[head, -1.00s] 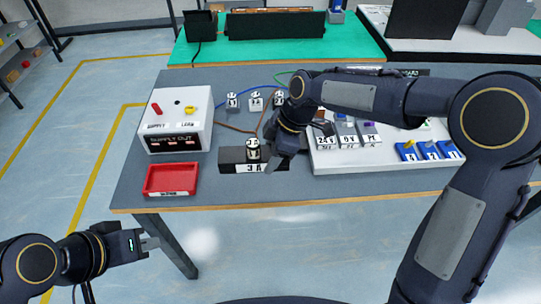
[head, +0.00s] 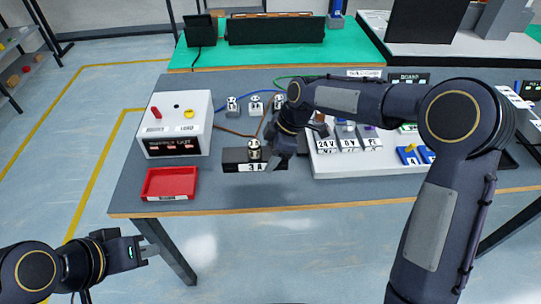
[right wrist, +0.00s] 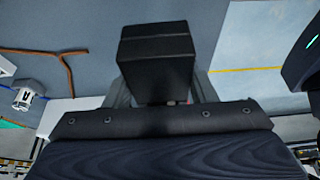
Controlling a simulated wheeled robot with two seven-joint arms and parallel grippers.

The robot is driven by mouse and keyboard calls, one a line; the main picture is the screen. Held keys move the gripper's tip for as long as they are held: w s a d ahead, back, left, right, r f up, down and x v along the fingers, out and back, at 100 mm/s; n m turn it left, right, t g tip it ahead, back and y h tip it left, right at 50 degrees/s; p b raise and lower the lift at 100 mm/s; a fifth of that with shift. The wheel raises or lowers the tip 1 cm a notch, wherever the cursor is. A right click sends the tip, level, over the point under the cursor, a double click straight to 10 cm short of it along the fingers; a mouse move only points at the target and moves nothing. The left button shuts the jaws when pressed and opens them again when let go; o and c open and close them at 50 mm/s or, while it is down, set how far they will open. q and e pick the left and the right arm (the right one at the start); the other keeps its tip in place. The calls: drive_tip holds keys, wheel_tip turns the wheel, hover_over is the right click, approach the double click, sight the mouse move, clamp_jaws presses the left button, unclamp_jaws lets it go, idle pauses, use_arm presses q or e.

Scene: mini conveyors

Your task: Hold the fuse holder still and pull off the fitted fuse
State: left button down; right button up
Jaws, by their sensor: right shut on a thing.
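The fuse holder (head: 234,158) is a black block with a white "3 A" label on its front, at the front middle of the grey table. The fitted fuse (head: 254,149) is a small white and black cylinder standing upright on top of it. My right gripper (head: 281,158) is shut on the holder's right end. In the right wrist view the black holder (right wrist: 157,55) sits between the two fingers, and the fuse is hidden there. My left gripper (head: 146,251) is empty in front of the table at lower left, far from the holder; its finger gap is unclear.
A red tray (head: 169,196) lies left of the holder, with a white supply box (head: 177,101) behind it. Several white fuse-like cylinders (head: 255,103) stand with wires behind the holder. A white labelled board (head: 325,165) is close right. The table between tray and holder is clear.

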use_arm(q)
drive_tip(key=shift+f+b, duration=0.45)
use_arm(e)
drive_tip(key=shift+w+d+f, duration=0.15)
drive_tip(key=shift+w+f, duration=1.25)
drive_tip(key=shift+w, duration=0.3)
drive_tip(key=shift+w+d+f, duration=0.1)
drive_tip(key=shift+w+f, duration=1.3)
drive_tip(key=shift+w, duration=0.3)
use_arm(q)
drive_tip(key=shift+f+b, duration=0.45)
use_arm(e)
drive_tip(key=shift+f, duration=0.65)
use_arm(q)
drive_tip(key=c, duration=2.2)
unclamp_jaws()
use_arm(e)
drive_tip(key=shift+s+f, duration=0.1)
